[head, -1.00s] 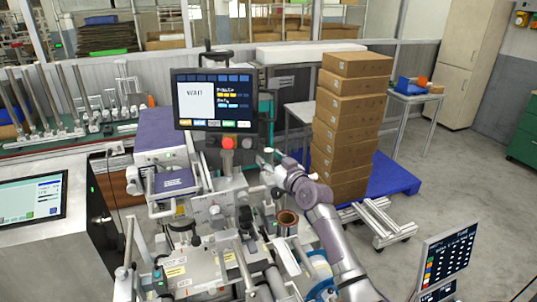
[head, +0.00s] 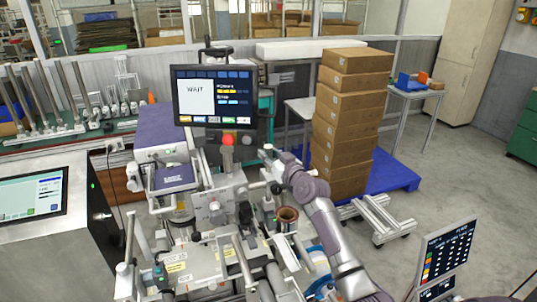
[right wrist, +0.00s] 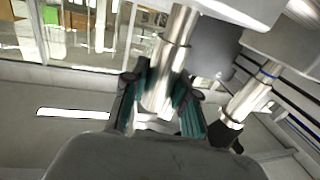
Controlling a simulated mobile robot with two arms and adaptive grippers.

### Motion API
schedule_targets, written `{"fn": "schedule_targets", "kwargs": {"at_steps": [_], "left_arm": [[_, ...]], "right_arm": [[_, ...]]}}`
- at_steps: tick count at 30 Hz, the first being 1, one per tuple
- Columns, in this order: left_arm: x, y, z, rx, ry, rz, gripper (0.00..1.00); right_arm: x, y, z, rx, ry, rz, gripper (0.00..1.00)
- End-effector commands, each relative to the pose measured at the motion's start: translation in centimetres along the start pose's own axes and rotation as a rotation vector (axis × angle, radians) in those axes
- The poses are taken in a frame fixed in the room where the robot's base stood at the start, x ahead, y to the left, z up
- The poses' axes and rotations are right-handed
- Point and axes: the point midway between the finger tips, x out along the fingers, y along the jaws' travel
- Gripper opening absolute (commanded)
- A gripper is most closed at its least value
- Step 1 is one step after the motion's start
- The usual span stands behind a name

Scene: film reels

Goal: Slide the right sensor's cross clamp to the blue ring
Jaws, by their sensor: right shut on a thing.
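My right gripper (head: 274,168) is beside the machine, right of the red button in the head view. In the right wrist view its teal-padded fingers (right wrist: 161,105) are shut on a shiny metal cylinder (right wrist: 168,70), one finger on each side. I cannot tell whether this cylinder belongs to the sensor's cross clamp. To its right is a second metal rod (right wrist: 244,98) with a thin blue ring (right wrist: 266,77), apart from the fingers. The clamp's seat on its rod is not clear. My left gripper is not in view.
The machine's screen (head: 213,97) stands behind the work area. A stack of cardboard boxes (head: 350,115) on a blue pallet (head: 397,172) is to the right. A brown-cored reel (head: 287,214) sits below my right forearm. A second display (head: 447,257) stands at lower right.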

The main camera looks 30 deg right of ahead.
Motion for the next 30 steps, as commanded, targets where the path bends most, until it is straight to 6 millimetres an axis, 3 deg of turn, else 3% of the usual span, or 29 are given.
{"fn": "schedule_targets", "kwargs": {"at_steps": [8,16,17,21,30], "left_arm": [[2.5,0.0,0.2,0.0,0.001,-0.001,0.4],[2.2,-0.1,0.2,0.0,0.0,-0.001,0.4],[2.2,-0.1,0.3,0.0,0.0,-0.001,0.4],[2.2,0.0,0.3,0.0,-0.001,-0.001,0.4],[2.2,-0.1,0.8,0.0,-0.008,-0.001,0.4]], "right_arm": [[-0.4,2.2,0.4,-0.005,0.001,0.002,0.0],[-0.5,2.3,0.0,0.0,0.0,0.001,0.0],[-0.5,2.3,0.0,0.0,0.0,0.001,0.31],[-0.5,2.3,0.0,0.0,0.0,0.0,0.54],[-0.5,2.2,0.0,0.0,0.0,0.0,0.54]]}}
